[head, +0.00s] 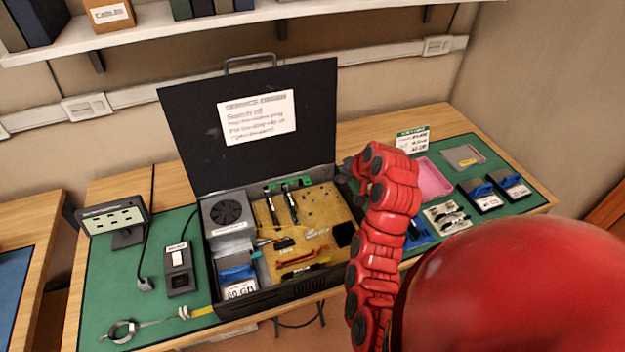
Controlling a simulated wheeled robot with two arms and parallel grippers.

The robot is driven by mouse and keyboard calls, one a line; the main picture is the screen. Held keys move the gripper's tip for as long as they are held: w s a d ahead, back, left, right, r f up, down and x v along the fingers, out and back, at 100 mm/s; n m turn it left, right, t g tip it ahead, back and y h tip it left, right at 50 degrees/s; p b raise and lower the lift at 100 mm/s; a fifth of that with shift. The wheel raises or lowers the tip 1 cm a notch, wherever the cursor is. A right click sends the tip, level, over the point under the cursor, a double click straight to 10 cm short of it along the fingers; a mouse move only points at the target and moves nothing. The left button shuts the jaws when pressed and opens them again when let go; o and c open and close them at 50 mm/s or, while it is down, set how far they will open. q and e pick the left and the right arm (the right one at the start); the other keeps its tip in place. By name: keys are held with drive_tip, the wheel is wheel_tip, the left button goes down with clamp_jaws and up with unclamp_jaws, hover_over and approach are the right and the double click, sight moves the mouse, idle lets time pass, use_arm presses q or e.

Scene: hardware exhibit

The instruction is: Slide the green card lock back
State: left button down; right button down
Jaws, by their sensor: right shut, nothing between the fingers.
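The open black case (282,290) stands on a green mat, its lid (184,120) raised at the back. Inside is a tan circuit board (318,206). A green piece (304,181), which looks like the card lock, lies at the board's back edge by two dark upright sticks (291,207). How far it is slid cannot be told. My right gripper (350,170) is shut and empty, to the right of the green piece, over the case's back right corner and apart from the piece. My red arm hides part of the case's right side. My left gripper is not in view.
Left of the case are a switch box (180,270), a small display stand (112,217) and a wrist strap (122,331). On the right are a pink tray (433,178), a grey square part (463,157) and blue-and-black drives (482,196). A shelf (230,22) runs above.

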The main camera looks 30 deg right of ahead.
sight(290, 183)
idle(0.3)
drive_tip(key=p+x, duration=0.4)
drive_tip(key=x, duration=0.6)
drive_tip(key=shift+a+r, duration=0.1)
drive_tip(key=shift+w+a+p, duration=0.8)
drive_tip(key=shift+w+p, duration=0.25)
drive_tip(key=shift+p, duration=0.05)
drive_tip(key=shift+w+a, duration=0.4)
drive_tip(key=shift+w, duration=0.1)
drive_tip(key=shift+w+a+f+b, duration=0.1)
drive_tip(key=shift+w+a+b, duration=0.1)
drive_tip(key=shift+a, duration=0.4)
drive_tip(key=shift+w+a+f+b, duration=0.1)
drive_tip(key=shift+a+b, duration=0.05)
drive_tip(key=shift+a, duration=0.45)
drive_tip(key=shift+a+r, duration=0.15)
